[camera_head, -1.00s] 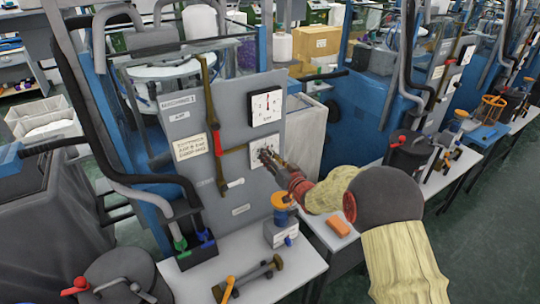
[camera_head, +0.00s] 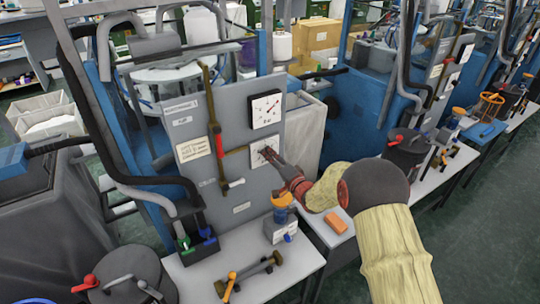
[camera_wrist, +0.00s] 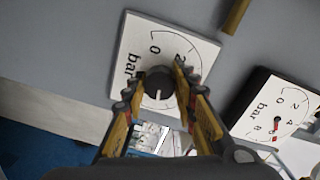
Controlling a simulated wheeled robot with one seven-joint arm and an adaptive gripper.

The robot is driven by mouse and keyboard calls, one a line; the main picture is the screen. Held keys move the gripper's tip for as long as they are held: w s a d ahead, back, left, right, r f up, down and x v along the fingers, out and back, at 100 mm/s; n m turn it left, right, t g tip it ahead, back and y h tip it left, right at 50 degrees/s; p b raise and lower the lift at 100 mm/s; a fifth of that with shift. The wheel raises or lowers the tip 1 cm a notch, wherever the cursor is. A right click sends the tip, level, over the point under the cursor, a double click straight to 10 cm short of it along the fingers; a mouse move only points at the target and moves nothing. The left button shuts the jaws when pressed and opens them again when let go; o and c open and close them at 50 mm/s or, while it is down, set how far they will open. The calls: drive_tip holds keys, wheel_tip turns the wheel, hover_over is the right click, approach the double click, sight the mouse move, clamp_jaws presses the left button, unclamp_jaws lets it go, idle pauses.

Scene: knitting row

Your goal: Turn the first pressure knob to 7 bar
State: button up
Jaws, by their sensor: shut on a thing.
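A dark round knob (camera_wrist: 158,82) sits on a white square dial plate marked "0" and "bar" (camera_wrist: 128,52). The plate also shows on the grey panel in the head view (camera_head: 258,158). My gripper (camera_wrist: 156,80) has its fingers on both sides of the knob and is shut on it; in the head view the gripper (camera_head: 273,157) covers part of the plate. A light mark shows on the knob's lower edge. A black-framed gauge (camera_head: 265,108) sits above the plate, its red needle tilted to the upper right. It also shows in the wrist view (camera_wrist: 270,110); its exact reading is too small to tell.
A brown pipe with a red handle (camera_head: 219,145) runs up the panel left of the dials. More machines stand to the right.

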drive_tip(key=shift+m+p, duration=0.4)
drive_tip(key=shift+m, duration=0.7)
drive_tip(key=shift+f, duration=0.1)
drive_tip(key=o, duration=1.2)
drive_tip(key=shift+c, duration=0.2)
drive_tip(key=v, duration=1.2)
